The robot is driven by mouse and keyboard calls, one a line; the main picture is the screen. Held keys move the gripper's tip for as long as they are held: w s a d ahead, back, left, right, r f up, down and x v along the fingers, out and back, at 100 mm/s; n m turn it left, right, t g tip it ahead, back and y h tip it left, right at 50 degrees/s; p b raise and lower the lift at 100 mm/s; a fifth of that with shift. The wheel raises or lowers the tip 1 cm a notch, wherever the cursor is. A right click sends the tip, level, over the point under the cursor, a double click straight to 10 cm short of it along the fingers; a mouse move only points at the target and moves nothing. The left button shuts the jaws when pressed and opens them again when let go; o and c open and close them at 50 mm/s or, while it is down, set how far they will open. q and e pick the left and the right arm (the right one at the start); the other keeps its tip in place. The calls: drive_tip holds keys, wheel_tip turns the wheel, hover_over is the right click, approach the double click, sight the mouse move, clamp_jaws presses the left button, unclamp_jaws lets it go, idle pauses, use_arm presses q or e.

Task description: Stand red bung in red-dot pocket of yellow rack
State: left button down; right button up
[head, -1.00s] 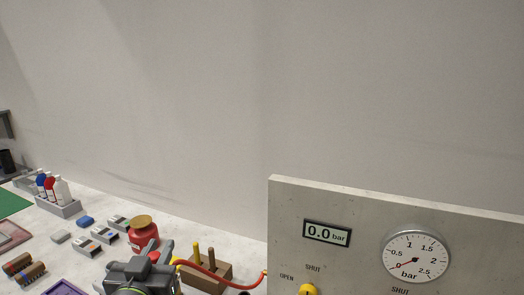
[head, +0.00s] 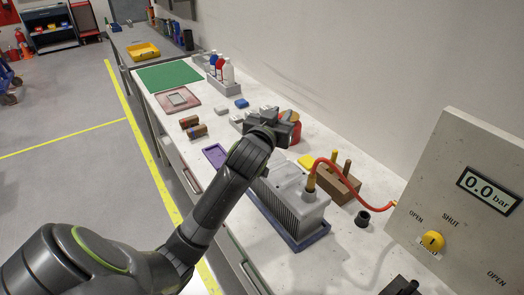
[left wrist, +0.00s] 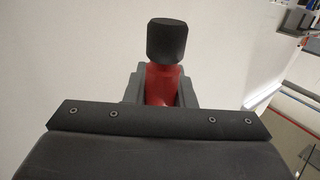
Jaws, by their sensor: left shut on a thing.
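My left gripper (head: 287,122) is above the bench in the head view, at the end of my arm. In the left wrist view the left gripper (left wrist: 160,92) is shut on a red piece (left wrist: 160,84) with a black end (left wrist: 167,41), which looks like the red bung. No red-dot pocket can be made out. My right gripper is not in view.
The grey ribbed box (head: 290,205) carries a red hose (head: 350,179) leading towards the gauge panel (head: 468,200). A brown block with pegs (head: 338,184) stands beside it. A yellow tray (head: 144,51) sits far back.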

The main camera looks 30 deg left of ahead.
use_arm(q)
drive_tip(key=w+a+r+n+y, duration=0.1)
drive_tip(key=w+a, duration=0.1)
drive_tip(key=a, duration=0.4)
drive_tip(key=shift+a+r+y, duration=0.15)
drive_tip(key=shift+r+y, duration=0.15)
drive_tip(key=shift+r, duration=0.05)
wheel_tip(320, 180, down, 10)
drive_tip(key=shift+r+p, duration=0.2)
drive_tip(key=shift+p, duration=0.3)
drive_tip(key=shift+f, duration=0.1)
drive_tip(key=shift+f, duration=0.15)
drive_tip(key=c, duration=1.2)
unclamp_jaws()
